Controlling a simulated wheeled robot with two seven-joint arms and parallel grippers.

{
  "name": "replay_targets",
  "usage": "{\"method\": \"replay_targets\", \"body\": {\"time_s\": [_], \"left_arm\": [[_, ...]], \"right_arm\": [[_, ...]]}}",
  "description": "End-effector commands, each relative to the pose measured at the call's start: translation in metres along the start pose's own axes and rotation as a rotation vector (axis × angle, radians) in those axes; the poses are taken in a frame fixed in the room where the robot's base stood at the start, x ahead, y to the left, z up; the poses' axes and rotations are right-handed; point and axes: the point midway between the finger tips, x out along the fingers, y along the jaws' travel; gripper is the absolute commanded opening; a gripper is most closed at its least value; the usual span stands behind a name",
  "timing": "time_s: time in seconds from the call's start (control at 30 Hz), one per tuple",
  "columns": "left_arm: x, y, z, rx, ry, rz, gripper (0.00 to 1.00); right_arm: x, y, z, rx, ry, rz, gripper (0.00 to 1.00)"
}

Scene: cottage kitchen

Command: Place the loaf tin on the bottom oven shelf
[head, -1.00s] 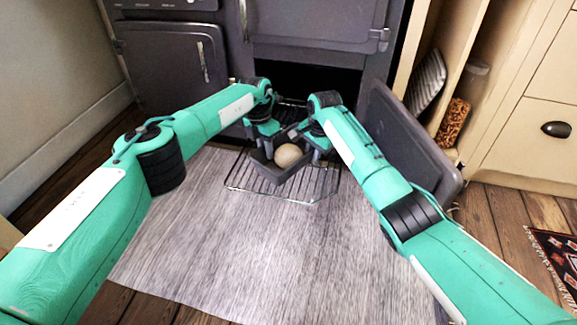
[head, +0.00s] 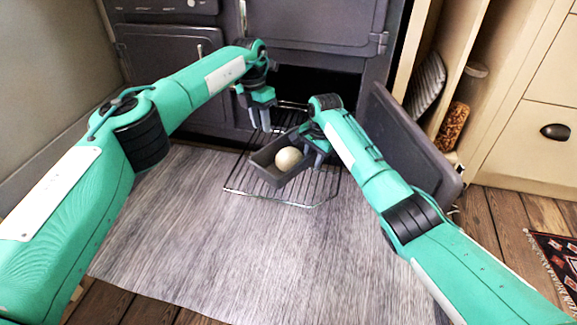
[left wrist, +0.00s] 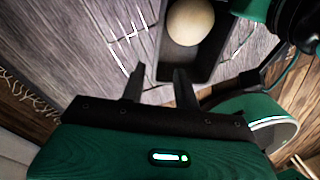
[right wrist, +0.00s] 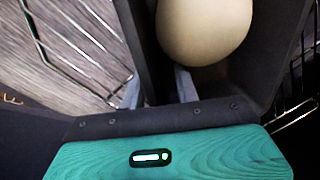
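The dark grey loaf tin (head: 268,176) holds a round pale dough ball (head: 289,157) and sits on or just above the pulled-out wire oven shelf (head: 310,203). My right gripper (head: 318,158) is at the tin's right end. In the right wrist view its fingers (right wrist: 158,88) straddle the tin's wall, one inside by the dough and one outside, so it appears shut on the rim. My left gripper (head: 259,124) is apart from the tin, behind and left of it. In the left wrist view its fingers (left wrist: 158,85) are spread and empty, with the tin (left wrist: 185,62) beyond them.
The dark oven opening (head: 315,85) is behind the shelf. A grey mat (head: 220,240) covers the floor in front. A jar (head: 452,125) and trays stand in the right cupboard.

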Motion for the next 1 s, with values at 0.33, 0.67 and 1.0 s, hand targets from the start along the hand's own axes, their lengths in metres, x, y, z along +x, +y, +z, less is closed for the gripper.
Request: {"method": "replay_targets", "body": {"time_s": [0.33,0.67,1.0], "left_arm": [[-0.013,0.000,0.000,0.001,0.000,-0.001,0.31],[-0.013,0.000,0.000,0.000,0.000,0.000,0.31],[-0.012,0.000,0.000,0.000,0.000,0.000,0.31]], "right_arm": [[-0.026,-0.001,-0.001,0.000,0.002,-0.004,0.31],[-0.094,-0.001,0.000,-0.001,0.002,-0.003,0.31],[-0.120,0.000,0.000,0.000,0.000,0.000,0.31]]}}
